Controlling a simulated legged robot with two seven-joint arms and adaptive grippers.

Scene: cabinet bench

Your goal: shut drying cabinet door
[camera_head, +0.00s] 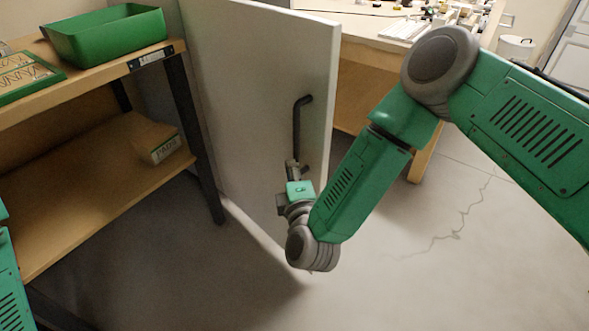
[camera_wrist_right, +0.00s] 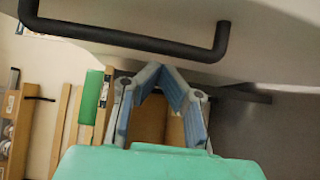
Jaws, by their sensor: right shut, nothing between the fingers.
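The drying cabinet door (camera_head: 256,75) is a pale grey panel standing swung open in the middle of the head view. Its black bar handle (camera_head: 298,125) is on the face near the right edge. In the wrist view the handle (camera_wrist_right: 130,39) crosses the top, in front of the door (camera_wrist_right: 270,30). My right gripper (camera_head: 292,163) is just below the handle, close to the door face. Its fingertips (camera_wrist_right: 160,70) come together with nothing between them. I cannot tell whether they touch the door. My left gripper is out of view; only part of my left arm shows.
A wooden shelf bench (camera_head: 90,82) stands at left with a green bin (camera_head: 108,33) on top and a small box (camera_head: 157,142) on its lower shelf. A cluttered workbench (camera_head: 370,45) stands behind the door. The floor (camera_head: 410,285) at lower right is clear.

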